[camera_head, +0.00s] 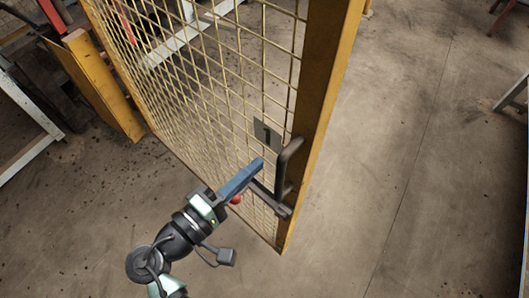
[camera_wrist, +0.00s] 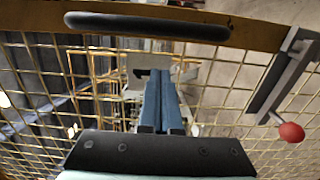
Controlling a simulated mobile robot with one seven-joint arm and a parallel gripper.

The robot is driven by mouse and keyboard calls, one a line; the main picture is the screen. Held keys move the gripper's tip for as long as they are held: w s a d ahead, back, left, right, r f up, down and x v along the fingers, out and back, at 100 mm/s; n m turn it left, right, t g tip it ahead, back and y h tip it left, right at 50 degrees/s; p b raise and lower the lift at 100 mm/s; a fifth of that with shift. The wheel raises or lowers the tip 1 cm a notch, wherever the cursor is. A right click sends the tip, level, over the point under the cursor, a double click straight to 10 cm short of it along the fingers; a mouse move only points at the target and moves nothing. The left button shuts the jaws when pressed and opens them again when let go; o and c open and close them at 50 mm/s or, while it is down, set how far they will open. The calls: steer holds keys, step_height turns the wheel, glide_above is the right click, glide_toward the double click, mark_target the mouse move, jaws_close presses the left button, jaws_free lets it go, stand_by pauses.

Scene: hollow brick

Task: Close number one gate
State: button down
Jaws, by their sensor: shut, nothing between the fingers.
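The yellow mesh gate (camera_head: 225,85) bears a grey plate marked 1 (camera_head: 267,135). No post shows against its free edge (camera_head: 325,80), so it stands open. A black handle (camera_head: 288,165) is fixed near that edge, and it also crosses the top of the wrist view (camera_wrist: 147,25). Below it is a dark latch bar (camera_head: 270,197) with a red knob (camera_head: 235,199); the knob is at the right in the wrist view (camera_wrist: 291,132). My gripper (camera_head: 258,164) points at the mesh left of the handle, blue fingers together and empty. I cannot tell whether the fingertips touch the mesh.
A yellow post (camera_head: 100,85) stands at the left, with a white-legged frame (camera_head: 30,120) beside it. The concrete floor (camera_head: 410,170) right of the gate is mostly clear. A grey metal leg (camera_head: 512,95) shows at the right edge.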

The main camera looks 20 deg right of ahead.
mark_target(276, 147)
steer(key=shift+x, duration=1.95)
steer(key=shift+d, duration=0.1)
